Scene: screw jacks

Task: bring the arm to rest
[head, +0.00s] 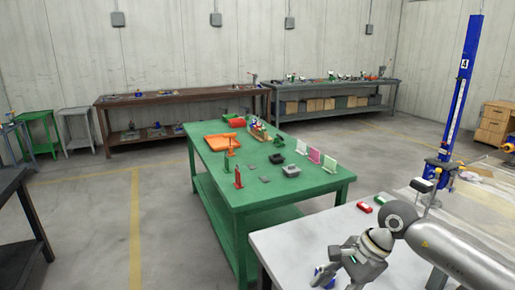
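My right arm comes in from the right edge over the pale table (290,240) at the front. Its gripper (333,268) points down and left above that table, at the bottom of the picture. A small blue and white thing (322,277) shows beside the fingers; I cannot tell whether it is held. The fingertips are too small and partly hidden to read. My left gripper is not in view. A red screw jack (238,179) and an orange one (230,148) stand upright on the green table (215,180).
The green table also bears an orange tray (222,142), a dark block (291,171) and coloured upright plates (314,155). A red item (364,207) lies on the pale table near my arm. A tall blue column (462,90) stands right.

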